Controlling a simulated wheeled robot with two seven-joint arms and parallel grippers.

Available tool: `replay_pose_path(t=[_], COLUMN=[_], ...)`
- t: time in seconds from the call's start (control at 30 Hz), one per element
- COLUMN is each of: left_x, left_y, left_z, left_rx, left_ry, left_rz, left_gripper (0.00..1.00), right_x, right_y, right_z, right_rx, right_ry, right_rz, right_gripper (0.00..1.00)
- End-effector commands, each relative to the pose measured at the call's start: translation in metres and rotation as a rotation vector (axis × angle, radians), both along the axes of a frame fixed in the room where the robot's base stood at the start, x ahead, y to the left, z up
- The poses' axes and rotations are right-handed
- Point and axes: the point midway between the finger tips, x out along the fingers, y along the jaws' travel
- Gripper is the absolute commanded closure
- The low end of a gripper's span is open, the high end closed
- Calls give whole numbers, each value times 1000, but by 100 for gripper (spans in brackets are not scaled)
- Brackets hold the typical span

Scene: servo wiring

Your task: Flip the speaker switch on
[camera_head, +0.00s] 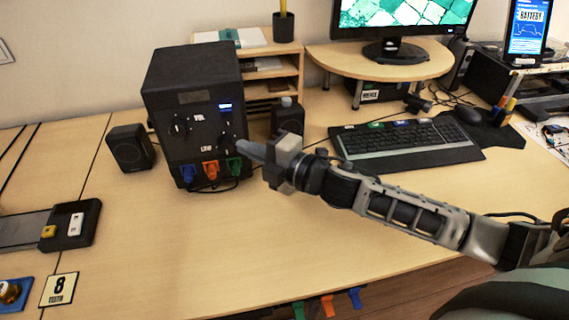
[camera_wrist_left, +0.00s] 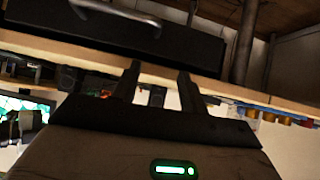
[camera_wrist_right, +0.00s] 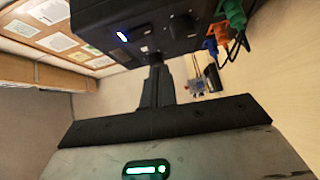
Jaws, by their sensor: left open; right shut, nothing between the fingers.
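My left gripper (camera_wrist_left: 157,80) is open and empty, seen only in the left wrist view.
Blue (camera_head: 186,172), orange (camera_head: 210,169) and green (camera_head: 234,166) plugs sit along the box's lower front. Small speakers (camera_head: 131,148) (camera_head: 288,116) flank it. A keyboard (camera_head: 410,139) lies to the right. The desk's front middle is clear.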

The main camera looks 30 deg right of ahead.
Motion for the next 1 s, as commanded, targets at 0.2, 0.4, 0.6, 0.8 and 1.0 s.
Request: replay_pose_path(t=[0.2, 0.4, 0.6, 0.8, 1.0], left_x=[1, 6, 6, 6, 5], left_y=[-1, -3, -3, -3, -3], left_z=[-11, -5, -4, -4, -5], left_rx=[-2, -12, -14, -15, -14], left_ry=[5, -16, -19, -18, -16], left_rz=[-1, -3, -4, -4, -4], left_gripper=[57, 57, 57, 57, 57], right_x=[-40, -59, -66, -66, -66], right_y=[-23, -35, -38, -39, -39], right_z=[-9, -9, -8, -7, -8], right_rx=[-1, 1, 1, 1, 1], right_ry=[5, 3, 0, 0, 0], right_rz=[1, 1, 2, 2, 2], right_gripper=[100, 100, 100, 100, 100])
